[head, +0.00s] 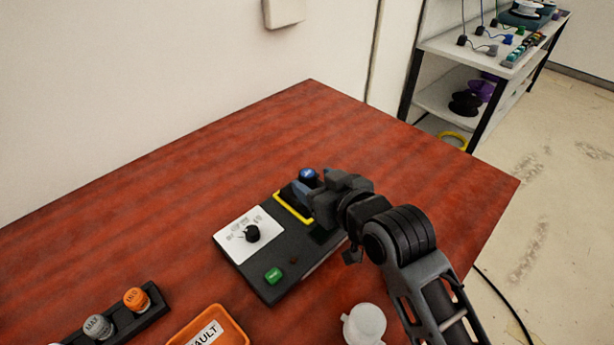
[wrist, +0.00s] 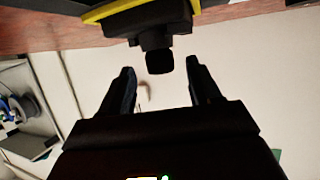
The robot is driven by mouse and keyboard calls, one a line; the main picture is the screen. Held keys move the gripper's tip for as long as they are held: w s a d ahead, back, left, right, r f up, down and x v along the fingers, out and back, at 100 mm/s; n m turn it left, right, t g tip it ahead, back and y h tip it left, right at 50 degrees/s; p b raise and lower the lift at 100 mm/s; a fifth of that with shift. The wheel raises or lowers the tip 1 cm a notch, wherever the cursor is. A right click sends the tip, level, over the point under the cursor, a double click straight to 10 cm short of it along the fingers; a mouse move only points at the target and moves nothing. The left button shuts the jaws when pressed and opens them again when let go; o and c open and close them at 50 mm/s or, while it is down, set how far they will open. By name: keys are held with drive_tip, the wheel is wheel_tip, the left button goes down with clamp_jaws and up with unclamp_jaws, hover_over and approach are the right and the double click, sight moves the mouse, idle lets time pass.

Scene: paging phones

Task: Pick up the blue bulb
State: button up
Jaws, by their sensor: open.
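The blue bulb (head: 308,175) shows as a small rounded blue top in the head view, at the far end of a dark control box (head: 257,277), by a yellow-edged frame (head: 294,207). My gripper (head: 306,192) is right at the bulb and hides its lower part. In the wrist view my gripper (wrist: 160,68) is open, with one finger on each side of a dark, stubby piece (wrist: 158,60). This piece looks black there, so I cannot tell whether it is the bulb. A gap shows between it and each finger.
The box carries a white dial plate (head: 236,238) and a green button (head: 273,275). An orange tray (head: 222,318), a rack (head: 150,302) with labelled cylinders and a pale round container (head: 365,325) stand nearer. The red-brown table (head: 190,185) is clear behind and left. Shelves (head: 450,50) stand beyond.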

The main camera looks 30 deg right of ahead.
drive_tip(key=shift+w+f, duration=0.3)
drive_tip(key=shift+w, duration=0.35)
drive_tip(key=shift+c, duration=0.3)
drive_tip(key=c, duration=1)
